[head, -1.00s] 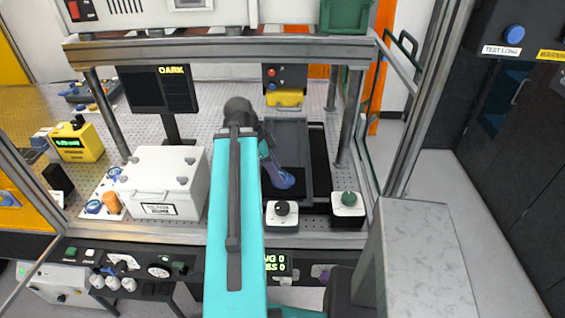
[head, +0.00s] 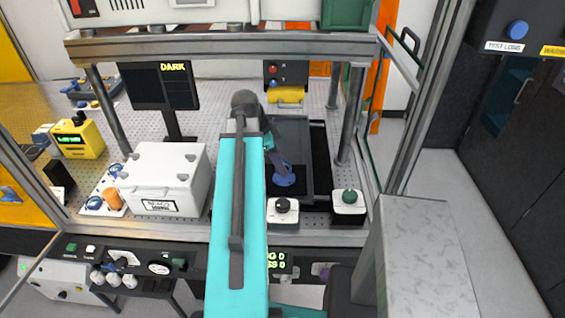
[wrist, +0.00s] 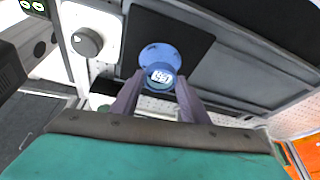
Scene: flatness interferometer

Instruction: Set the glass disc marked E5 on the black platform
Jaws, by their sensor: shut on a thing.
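A blue glass disc (wrist: 158,52) with a small raised holder and a white label is between the fingertips of my gripper (wrist: 160,80) in the wrist view. The label is too small to read surely. My gripper is shut on the disc's holder. The disc is over the black platform (wrist: 138,28), a dark square plate; I cannot tell whether it touches. In the head view the blue disc (head: 285,180) shows at the right of my teal arm, over the black platform (head: 299,188). My arm hides part of the area to its left.
A black knob box (head: 283,212) and a green knob box (head: 348,203) stand in front of the platform. A white lidded box (head: 165,180) is left of my arm. A frame post (head: 350,115) and overhead shelf (head: 220,45) bound the space.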

